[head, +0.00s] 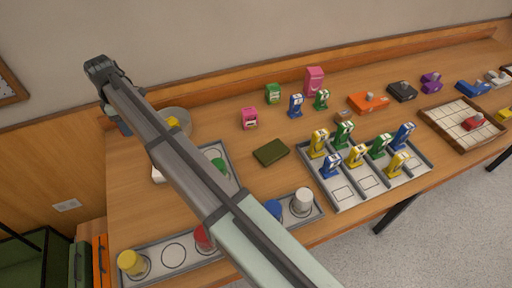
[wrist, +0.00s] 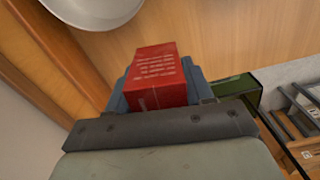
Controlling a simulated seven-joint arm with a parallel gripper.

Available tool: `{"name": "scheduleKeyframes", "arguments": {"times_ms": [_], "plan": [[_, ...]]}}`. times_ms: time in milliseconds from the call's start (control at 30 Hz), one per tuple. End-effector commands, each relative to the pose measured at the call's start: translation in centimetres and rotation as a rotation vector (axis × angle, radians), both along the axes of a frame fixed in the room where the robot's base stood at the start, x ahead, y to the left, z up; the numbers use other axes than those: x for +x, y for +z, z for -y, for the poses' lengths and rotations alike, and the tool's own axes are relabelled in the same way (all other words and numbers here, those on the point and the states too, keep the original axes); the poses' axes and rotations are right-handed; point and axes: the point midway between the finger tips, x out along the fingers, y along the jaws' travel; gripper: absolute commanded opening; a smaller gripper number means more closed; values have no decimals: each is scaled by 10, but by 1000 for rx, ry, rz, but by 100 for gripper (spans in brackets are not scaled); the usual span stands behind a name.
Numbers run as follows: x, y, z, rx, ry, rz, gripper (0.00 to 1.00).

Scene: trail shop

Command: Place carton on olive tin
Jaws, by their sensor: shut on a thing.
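My gripper (wrist: 162,88) is shut on a red carton (wrist: 157,72) with pale printed lines, in the wrist view. The carton sits between the blue-grey fingers. In the head view my arm reaches to the upper left and hides the carton. The olive tin (head: 270,152) is a flat, dark green box lying on the table in the head view, right of my arm, with nothing on top. My gripper is well to its left, apart from it.
A round bowl (wrist: 95,6) is near the carton in the wrist view; a yellow thing shows in it in the head view. A sectioned tray (head: 345,198) with several small dispensers stands right of the tin. Pink and green packs (head: 249,118) stand behind it.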

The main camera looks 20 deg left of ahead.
Motion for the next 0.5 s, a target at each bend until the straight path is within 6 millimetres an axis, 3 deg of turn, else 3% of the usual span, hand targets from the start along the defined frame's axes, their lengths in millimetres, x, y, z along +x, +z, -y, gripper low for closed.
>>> {"name": "scheduleKeyframes", "arguments": {"times_ms": [267,500], "plan": [[99,10,52,1,-129,0,17],[168,20,120,1,-241,1,17]]}}
